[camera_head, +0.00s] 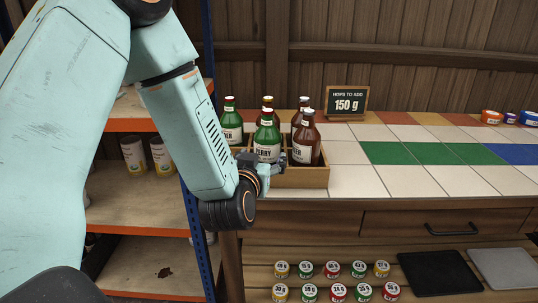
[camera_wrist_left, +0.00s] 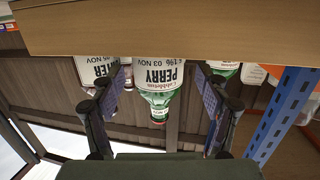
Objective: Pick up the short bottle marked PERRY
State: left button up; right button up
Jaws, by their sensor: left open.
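The green PERRY bottle (camera_head: 267,136) stands upright in the front of a wooden crate (camera_head: 305,177) on the tiled counter. The left wrist view shows things upside down; there the PERRY bottle (camera_wrist_left: 160,76) appears between my fingers, with its label facing me. My left gripper (camera_head: 270,170) is at the crate's front, open, its two fingers spread to either side of the bottle in the wrist view. I cannot tell whether the fingers touch it. The gripper hides part of the crate and the bottle's lower part. My right gripper is not in view.
A brown bottle (camera_head: 306,143) stands right beside PERRY; another green bottle (camera_head: 231,121) and a brown one (camera_head: 297,118) stand behind. A sign (camera_head: 347,104) reads 150 g. A shelf rack with a blue post (camera_head: 197,225) is at left.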

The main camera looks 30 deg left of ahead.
aim_at(264, 155)
pick_arm(q)
jog(key=b+x, duration=0.2)
jog(key=x, duration=0.2)
jog(key=shift+w+f, duration=0.1)
jog(key=shift+w, duration=0.25)
jog(key=shift+w+a, duration=0.2)
jog(key=shift+w, duration=0.25)
jog(key=shift+d, duration=0.1)
jog(key=shift+c, duration=0.5)
jog(key=c, duration=1.4)
